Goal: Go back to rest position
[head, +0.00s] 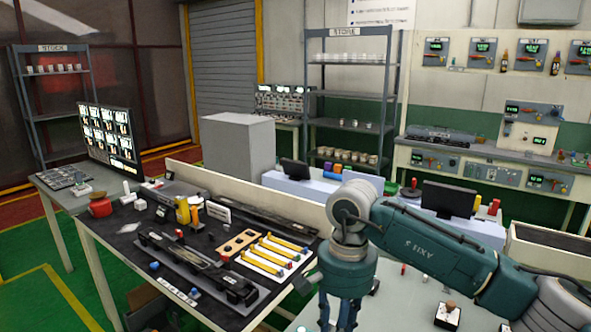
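My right arm comes in from the right, and its wrist and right gripper (340,314) point down at the bottom centre, in front of the gap between the dark bench and a pale table. The lower part of the gripper is cut off by the picture's bottom edge, so I cannot tell whether it is open or holds anything. My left gripper is not in view. Several yellow bars on white strips (268,258) lie on the dark-topped bench (130,247), left of my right gripper. Long dark trim-like parts (200,265) lie beside them.
A monitor (110,136) and a red container (100,206) stand on the left benches. A grey box (237,146) stands behind. The pale table (405,293) below my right arm carries a few small items. Shelves (348,90) and instrument panels line the back wall.

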